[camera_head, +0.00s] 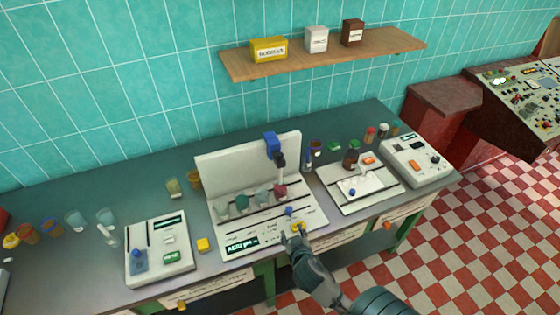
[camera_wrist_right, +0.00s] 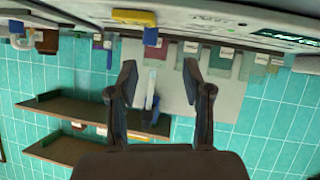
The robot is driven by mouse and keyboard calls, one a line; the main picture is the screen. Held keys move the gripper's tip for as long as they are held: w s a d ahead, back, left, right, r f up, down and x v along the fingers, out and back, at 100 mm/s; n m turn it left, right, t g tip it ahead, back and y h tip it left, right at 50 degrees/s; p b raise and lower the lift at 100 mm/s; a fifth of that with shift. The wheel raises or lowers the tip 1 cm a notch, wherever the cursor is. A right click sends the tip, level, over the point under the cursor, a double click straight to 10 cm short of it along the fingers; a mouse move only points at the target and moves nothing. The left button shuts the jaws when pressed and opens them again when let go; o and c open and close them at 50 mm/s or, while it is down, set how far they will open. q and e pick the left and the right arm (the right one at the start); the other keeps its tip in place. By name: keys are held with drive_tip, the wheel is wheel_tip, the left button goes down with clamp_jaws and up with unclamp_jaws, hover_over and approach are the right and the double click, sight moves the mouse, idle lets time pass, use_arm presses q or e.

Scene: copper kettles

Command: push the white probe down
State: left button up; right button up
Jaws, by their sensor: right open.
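A white tester (camera_head: 262,240) with a tall back panel stands on the bench in the head view. A blue block (camera_head: 271,145) with a dark holder below it sits high on the panel, above a pinkish flask (camera_head: 281,189). A yellow knob (camera_head: 299,226) and a blue knob (camera_head: 289,211) are on the tester's front. My right gripper (camera_head: 292,236) is at the front edge, close to the yellow knob. In the right wrist view my right gripper (camera_wrist_right: 160,72) is open and empty, its fingers apart. My left gripper is not in view.
Several grey-green flasks (camera_head: 241,202) stand in a row on the tester. Another white device (camera_head: 158,248) is at left, a white tray (camera_head: 358,187) and white instrument (camera_head: 415,160) at right. A wooden shelf (camera_head: 325,52) with boxes hangs above.

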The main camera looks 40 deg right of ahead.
drive_tip(key=w+d+r+m+t+h, duration=0.1)
drive_tip(key=w+r+t, duration=0.15)
drive_tip(key=r, duration=0.55)
drive_tip(key=w+d+r+m+t+h, duration=0.1)
drive_tip(key=r+t, duration=0.2)
drive_tip(key=r, duration=0.4)
drive_tip(key=b, duration=0.5)
approach(281, 160)
drive_tip(key=p+x, duration=0.1)
drive_tip(key=x, duration=1)
drive_tip(key=shift+w+d+r, duration=0.1)
drive_tip(key=shift+w, duration=0.1)
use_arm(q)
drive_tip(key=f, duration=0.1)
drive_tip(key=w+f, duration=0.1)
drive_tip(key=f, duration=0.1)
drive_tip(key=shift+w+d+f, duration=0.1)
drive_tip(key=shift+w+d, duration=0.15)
use_arm(e)
clamp_jaws()
